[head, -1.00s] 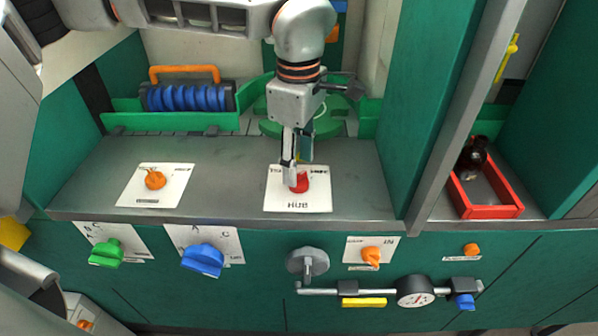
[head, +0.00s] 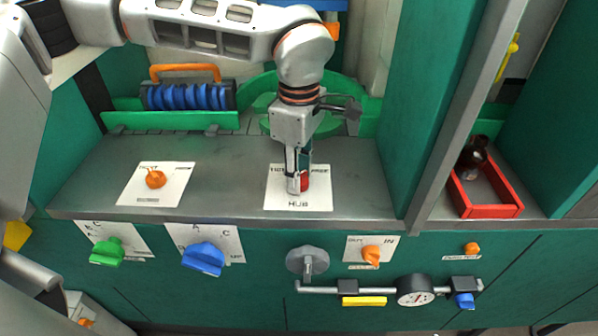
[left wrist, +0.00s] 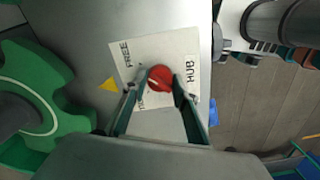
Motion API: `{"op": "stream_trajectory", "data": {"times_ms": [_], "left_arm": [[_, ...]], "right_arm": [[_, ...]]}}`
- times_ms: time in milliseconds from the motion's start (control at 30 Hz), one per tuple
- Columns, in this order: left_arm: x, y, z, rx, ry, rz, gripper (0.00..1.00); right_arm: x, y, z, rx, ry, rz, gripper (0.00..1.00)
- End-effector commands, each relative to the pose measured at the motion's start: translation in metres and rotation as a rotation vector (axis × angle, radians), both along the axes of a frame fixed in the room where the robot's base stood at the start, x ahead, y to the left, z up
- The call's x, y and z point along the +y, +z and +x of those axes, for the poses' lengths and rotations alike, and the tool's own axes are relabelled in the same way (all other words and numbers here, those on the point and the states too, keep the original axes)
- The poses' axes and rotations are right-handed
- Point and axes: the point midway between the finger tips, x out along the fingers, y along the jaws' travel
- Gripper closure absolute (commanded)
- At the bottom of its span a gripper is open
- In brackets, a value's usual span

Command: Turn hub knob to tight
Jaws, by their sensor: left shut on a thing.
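The red hub knob (head: 304,182) sits on a white plate (head: 318,201) marked HUB on the grey shelf. My left gripper (head: 298,188) reaches down from above and is shut on the knob, hiding part of it in the head view. In the left wrist view the red knob (left wrist: 160,77) shows between the two fingertips. The plate there (left wrist: 128,48) reads FREE near one corner; the other word is partly hidden by a finger. A pale pointer line shows on the knob. My right gripper is not in view.
An orange knob (head: 155,180) on its own plate stands to the left on the shelf. Green (head: 106,252) and blue (head: 203,258) knobs and a gauge bar (head: 416,291) line the front panel. A red tray (head: 489,211) with a dark bottle (head: 473,155) is at right. A green star-shaped wheel (left wrist: 40,85) lies nearby.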

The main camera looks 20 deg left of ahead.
Motion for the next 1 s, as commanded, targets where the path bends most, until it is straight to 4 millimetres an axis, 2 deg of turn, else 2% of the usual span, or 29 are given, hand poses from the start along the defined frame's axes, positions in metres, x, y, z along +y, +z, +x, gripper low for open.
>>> {"op": "stream_trajectory", "data": {"times_ms": [367, 1000], "left_arm": [[0.000, -0.001, 0.000, 0.000, 0.144, -0.001, 0.94], [0.000, -0.001, 0.000, 0.001, 0.734, 0.000, 0.94]], "right_arm": [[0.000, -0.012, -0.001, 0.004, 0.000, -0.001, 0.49], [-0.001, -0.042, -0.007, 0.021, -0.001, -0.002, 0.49]]}}
